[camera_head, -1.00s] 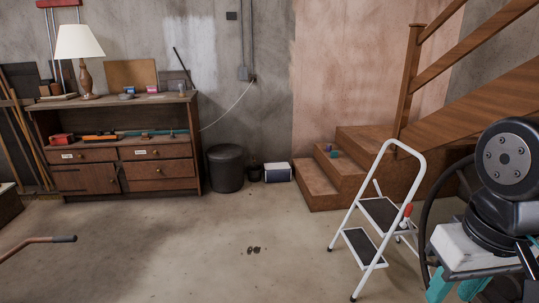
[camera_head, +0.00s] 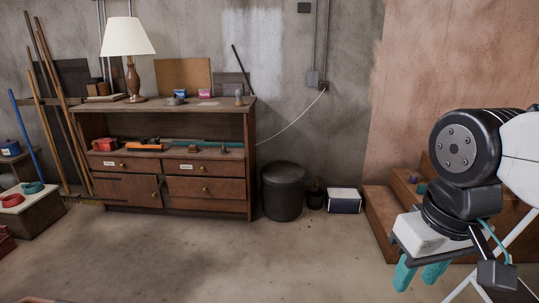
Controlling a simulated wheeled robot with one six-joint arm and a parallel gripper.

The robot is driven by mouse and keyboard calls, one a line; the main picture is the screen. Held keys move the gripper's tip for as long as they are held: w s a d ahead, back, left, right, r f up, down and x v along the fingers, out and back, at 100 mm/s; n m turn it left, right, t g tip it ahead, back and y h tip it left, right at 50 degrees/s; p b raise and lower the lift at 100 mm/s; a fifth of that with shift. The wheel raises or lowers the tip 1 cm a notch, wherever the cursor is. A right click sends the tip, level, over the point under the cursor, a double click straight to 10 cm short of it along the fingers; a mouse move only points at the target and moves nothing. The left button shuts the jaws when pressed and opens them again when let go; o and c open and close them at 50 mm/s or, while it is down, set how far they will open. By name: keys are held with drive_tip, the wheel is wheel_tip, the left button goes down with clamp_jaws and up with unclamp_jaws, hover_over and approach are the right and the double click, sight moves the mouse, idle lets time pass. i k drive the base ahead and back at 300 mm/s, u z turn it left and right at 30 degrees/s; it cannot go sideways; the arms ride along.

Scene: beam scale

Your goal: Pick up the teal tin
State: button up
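A small teal object (camera_head: 421,188) sits on the wooden stairs at the right, beside a small purple one (camera_head: 412,179). A round teal item (camera_head: 32,187) lies on a pale-topped box at the far left, near a red round item (camera_head: 13,200). Both are too small to tell for sure which is a tin. My gripper (camera_head: 418,279) is at the lower right, with its two teal fingers pointing down and apart. I see nothing between them. It is in front of the stairs in the picture and touches neither teal item.
A wooden cabinet (camera_head: 180,213) with a lamp (camera_head: 128,45) and small items stands against the wall. The middle floor is clear.

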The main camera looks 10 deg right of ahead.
sight(421, 190)
drive_tip(key=u, duration=0.05)
drive_tip(key=i, duration=2)
drive_tip(key=z, duration=0.7)
drive_tip(key=i, duration=1.85)
drive_tip(key=z, duration=1.25)
drive_tip(key=i, duration=0.95)
drive_tip(key=z, duration=0.45)
